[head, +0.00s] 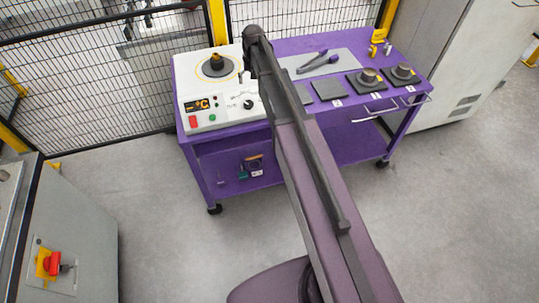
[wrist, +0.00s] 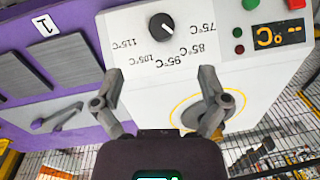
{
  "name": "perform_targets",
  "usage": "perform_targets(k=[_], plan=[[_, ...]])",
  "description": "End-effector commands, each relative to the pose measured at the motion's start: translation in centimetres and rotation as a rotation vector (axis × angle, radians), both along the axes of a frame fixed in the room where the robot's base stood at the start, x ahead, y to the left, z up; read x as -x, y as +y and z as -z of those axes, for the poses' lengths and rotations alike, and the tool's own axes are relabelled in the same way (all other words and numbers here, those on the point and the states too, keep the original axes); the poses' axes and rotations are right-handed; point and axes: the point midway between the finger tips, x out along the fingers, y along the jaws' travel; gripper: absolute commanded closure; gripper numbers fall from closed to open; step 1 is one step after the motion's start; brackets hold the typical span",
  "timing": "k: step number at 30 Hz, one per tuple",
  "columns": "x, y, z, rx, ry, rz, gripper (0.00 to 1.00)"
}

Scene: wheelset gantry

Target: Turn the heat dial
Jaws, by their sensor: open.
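The heat dial (wrist: 161,27) is a round black knob with a white mark on the white heater panel. Labels from 75 to 115°C fan around it, upside down in the wrist view. The mark's exact setting is too small to read. In the head view the dial (head: 248,104) sits on the heater's front, just left of my arm. My gripper (wrist: 160,72) is open and empty, its two fingers spread below the dial in the wrist picture and apart from it. My gripper is not clearly visible in the head view.
The white heater (head: 222,117) has a display, coloured buttons and a yellow ring around a grey disc with a brass piece. It stands on a purple cart (head: 205,150) with tools and dark pads. A black mesh fence (head: 100,85) is behind; floor in front is clear.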

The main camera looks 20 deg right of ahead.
Motion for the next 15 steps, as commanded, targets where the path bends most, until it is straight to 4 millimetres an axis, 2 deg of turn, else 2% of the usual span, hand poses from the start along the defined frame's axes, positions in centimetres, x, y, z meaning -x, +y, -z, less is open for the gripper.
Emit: perform_targets(k=[1, 15], plan=[[0.9, 0.1, 0.5, 0.002, 0.000, -0.002, 0.07], [6.8, 0.6, 2.8, 0.022, 0.001, -0.028, 0.07]])
